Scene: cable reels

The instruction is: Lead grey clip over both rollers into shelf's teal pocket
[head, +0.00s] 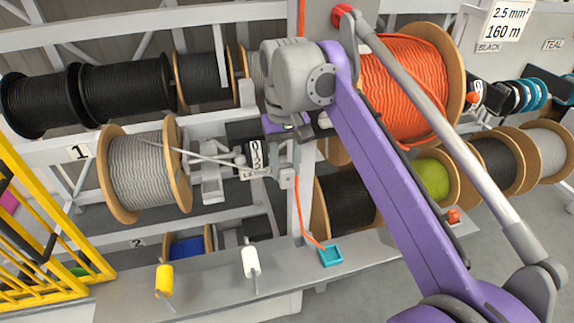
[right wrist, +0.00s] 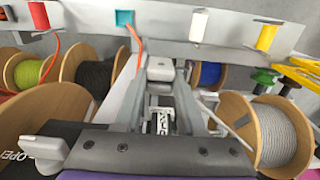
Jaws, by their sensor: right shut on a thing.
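My right gripper (head: 290,140) is in front of the meter beside the reel rack, and its jaws also show in the right wrist view (right wrist: 161,98). It is shut on the grey clip, which is mostly hidden by the jaws. Grey cable runs from the grey reel (head: 145,172) toward the jaws. A yellow roller (head: 163,281) and a white roller (head: 250,262) stand on the shelf below; both also show in the right wrist view (right wrist: 266,37) (right wrist: 197,25). The teal pocket (head: 331,256) is right of the white roller, with an orange cable reaching it. My left gripper is not in view.
The grey shelf (head: 205,277) runs along the front of the rack. The meter (head: 256,155) is close by the gripper. An orange reel (head: 405,88) is behind my right arm. Yellow railing (head: 35,245) stands at the left. Several other reels fill the rack.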

